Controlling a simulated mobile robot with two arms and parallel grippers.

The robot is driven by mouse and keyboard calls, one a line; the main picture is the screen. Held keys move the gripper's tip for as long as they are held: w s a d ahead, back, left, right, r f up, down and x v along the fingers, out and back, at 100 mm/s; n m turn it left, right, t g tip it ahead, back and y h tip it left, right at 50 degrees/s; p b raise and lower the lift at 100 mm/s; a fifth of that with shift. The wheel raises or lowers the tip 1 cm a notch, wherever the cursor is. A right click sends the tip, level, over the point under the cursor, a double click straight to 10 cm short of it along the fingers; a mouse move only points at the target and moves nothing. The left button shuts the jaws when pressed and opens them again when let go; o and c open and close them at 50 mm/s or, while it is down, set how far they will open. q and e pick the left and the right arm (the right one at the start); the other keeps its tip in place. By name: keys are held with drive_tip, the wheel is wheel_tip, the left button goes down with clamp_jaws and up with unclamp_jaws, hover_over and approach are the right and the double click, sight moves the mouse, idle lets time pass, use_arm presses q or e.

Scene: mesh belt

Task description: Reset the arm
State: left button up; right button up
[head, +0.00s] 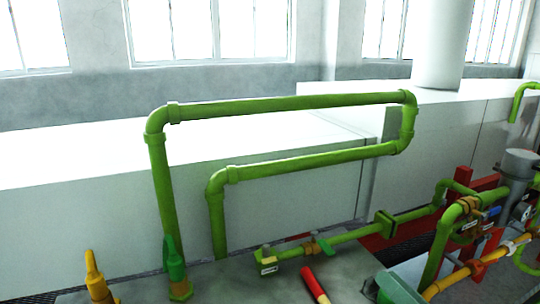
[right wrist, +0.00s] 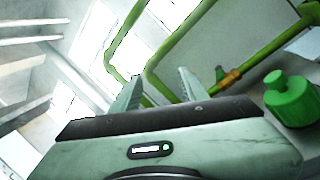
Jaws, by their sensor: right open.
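My right gripper (right wrist: 162,75) shows in the right wrist view with its two ribbed fingers apart and nothing between them. Its pale green body fills the bottom of that view. The fingers point towards green pipes (right wrist: 150,78), and I see no clear contact. My left gripper is not in view.
A looped green pipe (head: 290,103) rises before a long white box (head: 90,205). A green valve (head: 174,262) and a yellow one (head: 95,278) stand at lower left. Red, orange and green piping crowds the right. A green knob (right wrist: 290,98) is right of my gripper.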

drive_tip(key=w+d+m+t+h, duration=0.1)
drive_tip(key=d+m+t+h, duration=0.3)
drive_tip(key=d+m+h, duration=0.85)
wheel_tip(320, 180, down, 10)
drive_tip(key=s+m+g+h, duration=0.1)
drive_tip(key=m+g+h, duration=0.35)
drive_tip(key=m, duration=0.95)
drive_tip(key=s+a+f+m+g+y, duration=0.1)
drive_tip(key=s+a+f+m+g, duration=0.2)
drive_tip(key=f, duration=0.4)
drive_tip(key=s+a+f+m+g+y, duration=0.1)
drive_tip(key=s+f+m+g, duration=0.1)
drive_tip(key=s+f+g, duration=0.35)
drive_tip(key=s+a+f+m+g+y, duration=0.1)
drive_tip(key=s+a+f+g+y, duration=0.35)
drive_tip(key=s+a+f, duration=0.5)
wheel_tip(320, 180, down, 26)
drive_tip(key=s+g+p, duration=0.2)
drive_tip(key=s+d+f+p, duration=0.1)
drive_tip(key=s+d+f, duration=0.1)
drive_tip(key=s+f, duration=1)
drive_tip(key=s+g, duration=0.1)
drive_tip(key=s, duration=0.2)
drive_tip(key=shift+s+d+f, duration=0.25)
drive_tip(key=shift+s+f, duration=0.1)
drive_tip(key=shift+f, duration=0.05)
drive_tip(key=shift+h, duration=0.25)
